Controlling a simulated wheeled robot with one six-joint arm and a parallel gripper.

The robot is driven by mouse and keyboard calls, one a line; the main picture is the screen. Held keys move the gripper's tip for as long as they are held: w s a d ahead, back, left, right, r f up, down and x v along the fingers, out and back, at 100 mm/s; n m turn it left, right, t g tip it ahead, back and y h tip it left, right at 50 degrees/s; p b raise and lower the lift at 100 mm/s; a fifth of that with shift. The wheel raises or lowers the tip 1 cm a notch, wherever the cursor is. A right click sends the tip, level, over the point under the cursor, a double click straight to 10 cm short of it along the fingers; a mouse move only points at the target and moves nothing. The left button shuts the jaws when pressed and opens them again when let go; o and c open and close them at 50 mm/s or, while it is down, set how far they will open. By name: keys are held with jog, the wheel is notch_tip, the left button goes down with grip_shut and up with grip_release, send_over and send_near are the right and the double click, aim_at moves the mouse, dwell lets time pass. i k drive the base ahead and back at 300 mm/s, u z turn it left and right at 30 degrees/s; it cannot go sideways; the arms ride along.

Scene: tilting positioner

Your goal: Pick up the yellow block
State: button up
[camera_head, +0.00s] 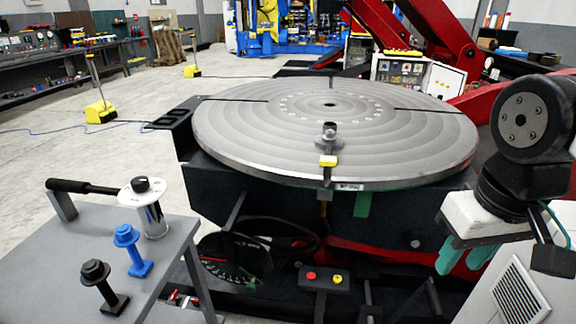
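A small yellow block (328,160) sits at the near edge of the large round grey turntable (240,135), just below a metal clamp or post (329,138). My gripper (463,261) hangs at the right, in front of and below the turntable's right edge. It has a white body and teal fingers pointing down. The fingers are apart, with nothing seen between them. It is clear of the yellow block, well to its right.
A grey side table (150,262) at the lower left holds a blue bolt-like piece (131,248), a black one (101,285) and a white-topped cylinder (147,205). A control box with red and yellow buttons (325,279) stands below the turntable. Red machinery (445,30) rises behind.

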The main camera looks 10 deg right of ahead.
aim_at(325, 160)
jog(key=k, duration=0.65)
jog(key=u, duration=0.8)
jog(key=i, duration=1.1)
jog(key=z, duration=0.55)
jog(key=i, duration=0.9)
jog(key=z, duration=0.2)
